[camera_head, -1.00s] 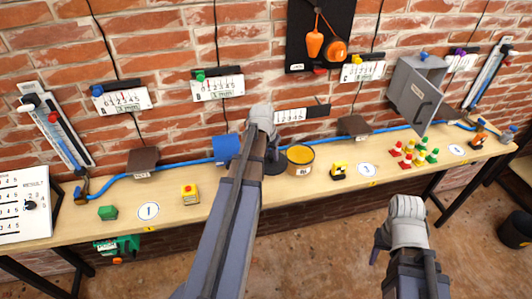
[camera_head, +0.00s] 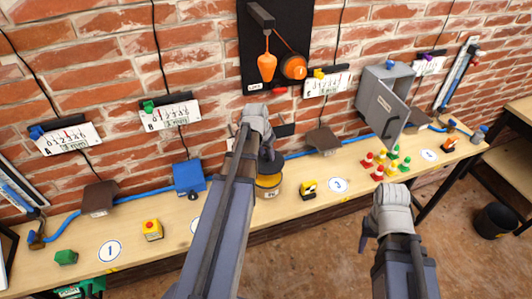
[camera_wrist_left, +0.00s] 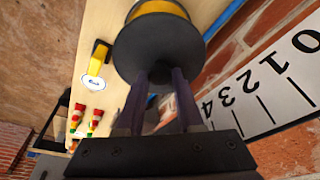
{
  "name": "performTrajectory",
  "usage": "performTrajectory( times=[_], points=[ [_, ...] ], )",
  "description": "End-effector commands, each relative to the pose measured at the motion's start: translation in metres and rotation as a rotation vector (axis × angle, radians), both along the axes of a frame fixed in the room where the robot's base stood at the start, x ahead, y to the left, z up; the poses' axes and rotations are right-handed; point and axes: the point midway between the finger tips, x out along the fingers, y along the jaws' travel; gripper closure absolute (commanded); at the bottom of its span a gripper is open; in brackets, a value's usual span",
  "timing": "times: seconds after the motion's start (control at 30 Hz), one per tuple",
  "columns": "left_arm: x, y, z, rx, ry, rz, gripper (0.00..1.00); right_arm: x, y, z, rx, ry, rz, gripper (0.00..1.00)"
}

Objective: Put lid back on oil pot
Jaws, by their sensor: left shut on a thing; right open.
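The oil pot (camera_head: 269,188) is a round, yellowish-brown tub on the bench, partly hidden behind my left arm. My left gripper (camera_head: 266,146) is over the pot and shut on its dark lid (camera_head: 272,165). In the left wrist view the lid (camera_wrist_left: 158,48) is a round dark disc held by a part between the two fingers (camera_wrist_left: 160,85). The yellow pot (camera_wrist_left: 157,8) shows just beyond it, with its dark rim. Whether the lid touches the pot is hard to tell. My right gripper (camera_head: 373,228) is open and empty, in front of the bench.
A yellow device (camera_head: 308,188) stands close right of the pot. Several small cones (camera_head: 385,163) and an open grey cabinet (camera_head: 385,105) are further right. A blue box (camera_head: 188,177) and a red-button box (camera_head: 152,230) are left. Gauges hang on the brick wall behind.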

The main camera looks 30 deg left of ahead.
Motion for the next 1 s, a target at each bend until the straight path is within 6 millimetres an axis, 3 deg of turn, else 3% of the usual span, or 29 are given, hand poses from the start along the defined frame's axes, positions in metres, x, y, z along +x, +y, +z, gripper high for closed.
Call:
performTrajectory(
  times=[0.37, 1.0],
  points=[
    [0.000, 0.000, -0.010, 0.000, 0.000, 0.000, 1.00, 0.000, 0.000, -0.010, 0.000, 0.000, 0.002, 0.50],
    [0.000, 0.000, -0.062, 0.000, 0.000, 0.000, 1.00, 0.000, 0.000, -0.062, -0.001, 0.000, 0.006, 0.50]
  ],
)
